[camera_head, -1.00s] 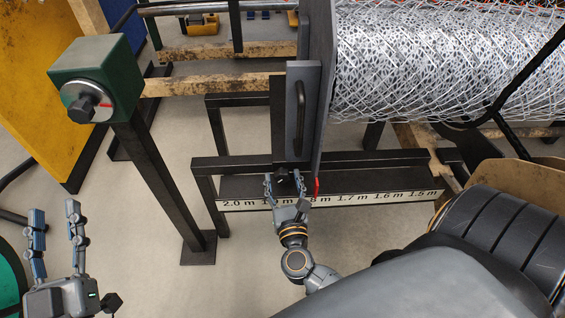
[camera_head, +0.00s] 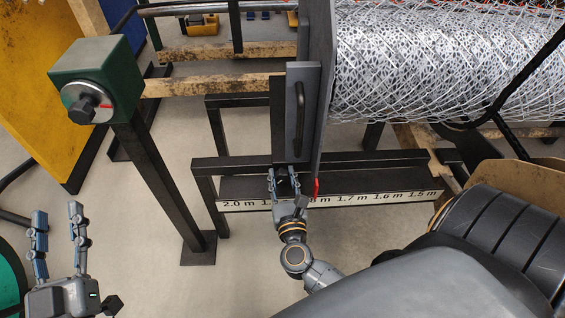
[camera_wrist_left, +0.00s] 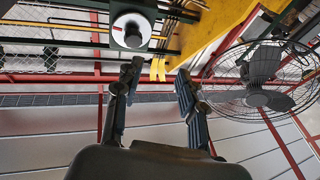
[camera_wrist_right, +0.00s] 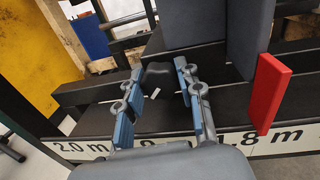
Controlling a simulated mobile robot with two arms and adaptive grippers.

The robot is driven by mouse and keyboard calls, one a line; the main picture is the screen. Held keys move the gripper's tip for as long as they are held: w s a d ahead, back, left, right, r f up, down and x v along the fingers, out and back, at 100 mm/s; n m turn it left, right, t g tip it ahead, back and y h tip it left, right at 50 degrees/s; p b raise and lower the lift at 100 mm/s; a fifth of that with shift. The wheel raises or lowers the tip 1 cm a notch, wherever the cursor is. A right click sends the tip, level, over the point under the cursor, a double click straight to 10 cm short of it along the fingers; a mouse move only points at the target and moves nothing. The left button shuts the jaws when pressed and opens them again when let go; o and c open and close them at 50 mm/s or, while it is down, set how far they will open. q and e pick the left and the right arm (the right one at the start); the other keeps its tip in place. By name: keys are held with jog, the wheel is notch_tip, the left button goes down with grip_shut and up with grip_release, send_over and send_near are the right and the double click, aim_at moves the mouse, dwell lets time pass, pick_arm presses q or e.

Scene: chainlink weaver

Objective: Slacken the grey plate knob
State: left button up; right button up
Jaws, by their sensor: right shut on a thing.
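The grey plate (camera_head: 303,120) with a black bar handle stands upright at the left end of the mesh roll. Its black knob (camera_wrist_right: 157,76), with a small white mark, sits low at the plate's foot, above the scale. My right gripper (camera_head: 284,176) is at this knob, with a finger on each side, shut on it; in the right wrist view the fingertips (camera_wrist_right: 158,72) flank it. The fingers partly hide the knob in the head view. My left gripper (camera_head: 58,212) is open and empty at the lower left, away from the plate.
A scale strip (camera_head: 345,199) runs along the black rail, with a red pointer (camera_wrist_right: 270,93) beside the plate. A green box (camera_head: 97,75) with a black knob and dial stands on a post at left. A fan (camera_wrist_left: 262,75) shows in the left wrist view.

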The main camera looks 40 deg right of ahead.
jog(key=shift+r+n+p, duration=0.2)
jog(key=shift+n+p, duration=0.7)
jog(key=shift+p, duration=0.15)
pick_arm(q)
notch_tip(320, 180, down, 13)
jog(key=s+a+g+y+p, duration=0.1)
jog(key=s+a+g+y, duration=0.2)
jog(key=g, duration=0.5)
pick_arm(e)
jog(key=shift+n, duration=0.6)
jog(key=shift+a+n+g+p, duration=0.1)
jog(key=shift+n+g+p, duration=0.2)
jog(key=shift+n+p, duration=0.65)
jog(key=shift+f+n+p, duration=0.2)
jog(key=shift+n+p, duration=0.5)
jog(key=shift+n, duration=0.15)
pick_arm(q)
jog(key=s+a+f+g+y, duration=0.1)
jog(key=s+a+f+g, duration=0.1)
jog(key=s+f+g, duration=0.2)
jog(key=s+a+f+g+y, duration=0.1)
jog(key=s+a+f+g, duration=0.1)
jog(key=s+g, duration=0.3)
jog(key=s+f, duration=0.1)
jog(key=s, duration=0.3)
jog(key=shift+s+a+f+n, duration=0.15)
jog(key=shift+a+f+n, duration=0.05)
jog(key=shift+f+n, duration=0.2)
pick_arm(e)
jog(key=o, duration=1.2)
